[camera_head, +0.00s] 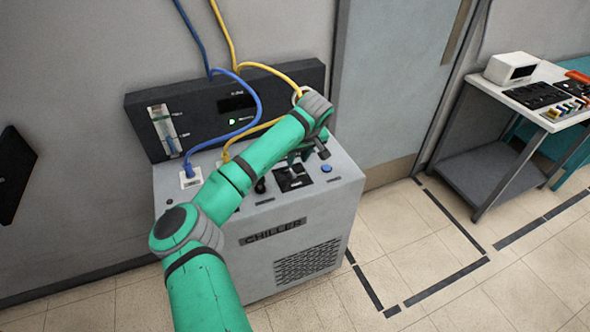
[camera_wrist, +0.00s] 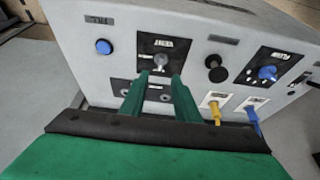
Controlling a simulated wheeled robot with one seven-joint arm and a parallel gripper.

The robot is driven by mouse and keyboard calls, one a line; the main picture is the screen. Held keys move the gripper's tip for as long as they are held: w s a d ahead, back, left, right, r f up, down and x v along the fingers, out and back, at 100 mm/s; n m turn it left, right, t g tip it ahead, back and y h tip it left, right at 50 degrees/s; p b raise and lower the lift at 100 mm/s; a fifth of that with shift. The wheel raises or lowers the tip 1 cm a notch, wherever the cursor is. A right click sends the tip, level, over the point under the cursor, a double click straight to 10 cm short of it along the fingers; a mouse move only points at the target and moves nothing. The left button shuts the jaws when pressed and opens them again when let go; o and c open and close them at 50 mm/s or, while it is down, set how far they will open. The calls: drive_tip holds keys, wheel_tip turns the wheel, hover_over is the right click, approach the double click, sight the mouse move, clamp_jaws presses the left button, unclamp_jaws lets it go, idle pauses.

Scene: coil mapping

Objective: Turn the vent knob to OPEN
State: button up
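The vent knob (camera_wrist: 161,61) is a small grey knob on a black plate (camera_wrist: 148,50) lettered VENT, upside down in the wrist view. My gripper (camera_wrist: 160,76) is open, its two green fingers pointing at the plate. The fingertips are just short of the knob or level with it, one to each side; I cannot tell whether they touch it. In the head view the black plate (camera_head: 293,180) shows on top of the chiller (camera_head: 305,208), partly hidden by my gripper (camera_head: 296,162). The knob's setting is too small to read.
A blue button (camera_wrist: 104,46), a black knob (camera_wrist: 215,68) and a blue knob (camera_wrist: 267,73) flank the vent plate. Yellow (camera_wrist: 215,112) and blue (camera_wrist: 252,113) cables plug into the panel nearby. A cart (camera_head: 485,90) stands right, beyond clear floor.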

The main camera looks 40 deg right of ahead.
sight(292, 171)
drive_tip(key=x, duration=0.9)
drive_tip(key=shift+w+f, duration=0.2)
drive_tip(key=shift+c, duration=0.6)
clamp_jaws()
